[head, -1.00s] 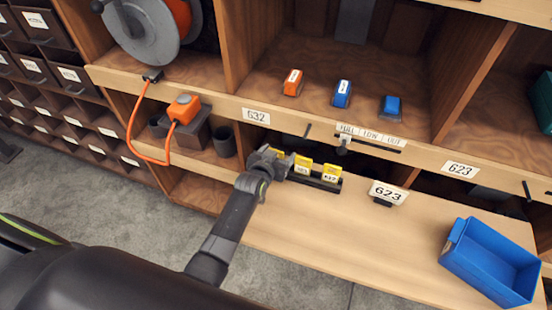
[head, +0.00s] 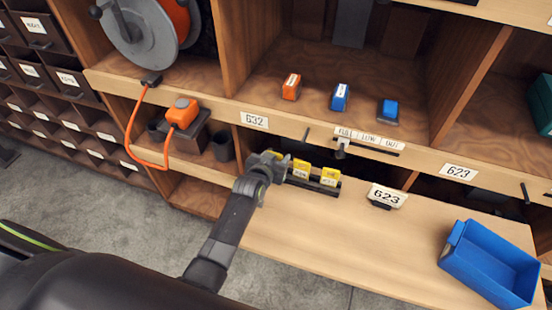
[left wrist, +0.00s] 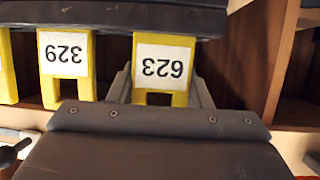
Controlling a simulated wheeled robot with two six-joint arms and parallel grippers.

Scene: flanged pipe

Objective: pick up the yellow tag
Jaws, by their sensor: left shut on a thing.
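A black rack (head: 314,188) on the wooden bench holds yellow tags with white labels. A middle tag (head: 301,170) and a right tag (head: 330,176) stand in it. My left gripper (head: 279,163) is at the rack's left end and partly hides the yellow tag there. In the left wrist view, my left gripper (left wrist: 161,92) is shut on the yellow tag labelled 623 (left wrist: 164,68), a finger on each side. That tag still meets the dark rack edge (left wrist: 110,17). My right gripper is not in view.
A 623 sign (head: 386,196) stands right of the rack, and a blue bin (head: 490,262) sits at the bench's right. An orange plug block (head: 182,112) with its cable is to the left. The shelf edge (head: 300,130) overhangs the rack. The front bench middle is clear.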

